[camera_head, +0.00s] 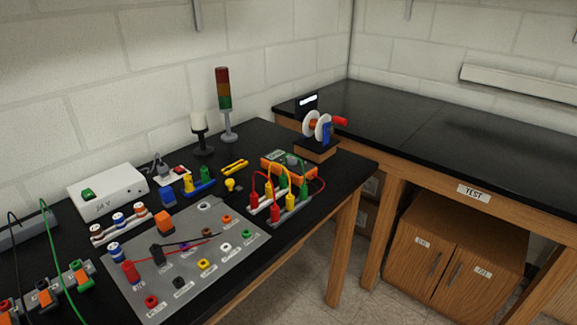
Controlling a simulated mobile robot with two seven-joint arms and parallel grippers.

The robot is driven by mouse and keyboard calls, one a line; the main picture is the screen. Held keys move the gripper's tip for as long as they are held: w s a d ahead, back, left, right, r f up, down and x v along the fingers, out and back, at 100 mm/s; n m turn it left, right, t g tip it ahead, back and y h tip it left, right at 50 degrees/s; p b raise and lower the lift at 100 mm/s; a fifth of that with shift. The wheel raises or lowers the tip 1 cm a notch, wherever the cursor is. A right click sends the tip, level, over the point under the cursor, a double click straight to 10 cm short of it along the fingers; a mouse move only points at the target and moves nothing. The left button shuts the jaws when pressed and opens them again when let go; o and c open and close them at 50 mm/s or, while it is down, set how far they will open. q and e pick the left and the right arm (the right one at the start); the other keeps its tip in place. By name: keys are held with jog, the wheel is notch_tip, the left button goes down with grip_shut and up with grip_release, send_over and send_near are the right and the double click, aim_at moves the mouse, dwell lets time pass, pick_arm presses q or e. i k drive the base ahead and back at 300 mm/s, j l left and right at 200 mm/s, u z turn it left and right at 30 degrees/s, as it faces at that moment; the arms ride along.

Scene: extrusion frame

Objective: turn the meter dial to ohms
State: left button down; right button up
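An orange meter (270,166) lies on the black bench near its back right part. It has a small greenish display, and a dark grey dial (292,160) seems to show on its face. Coloured leads and plugs in front cover part of the meter. The dial is too small to tell where it points. Neither of my grippers is in view.
Red, yellow and green plugs with looped leads (268,190) stand in front of the meter. A cable reel (318,126) stands right of it and a stack light (224,100) behind it. A grey socket panel (205,285) lies front left. The right bench top (430,140) is mostly clear.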

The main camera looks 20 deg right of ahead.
aim_at(291, 160)
jog(key=l+u, duration=0.15)
jog(key=u, duration=0.3)
jog(key=l+u, duration=0.15)
jog(key=u, duration=0.25)
jog(key=l+u, duration=0.2)
jog(key=u, duration=0.25)
jog(key=k+l+u, duration=0.1)
jog(key=l+u, duration=0.2)
jog(key=l, duration=0.15)
jog(key=k+l+u, duration=0.15)
jog(key=l+u, duration=0.15)
jog(key=k+l, duration=0.15)
jog(key=l, duration=0.15)
jog(key=k+l+u, duration=0.15)
jog(key=l, duration=0.2)
jog(key=k+l, duration=0.1)
jog(key=l, duration=0.2)
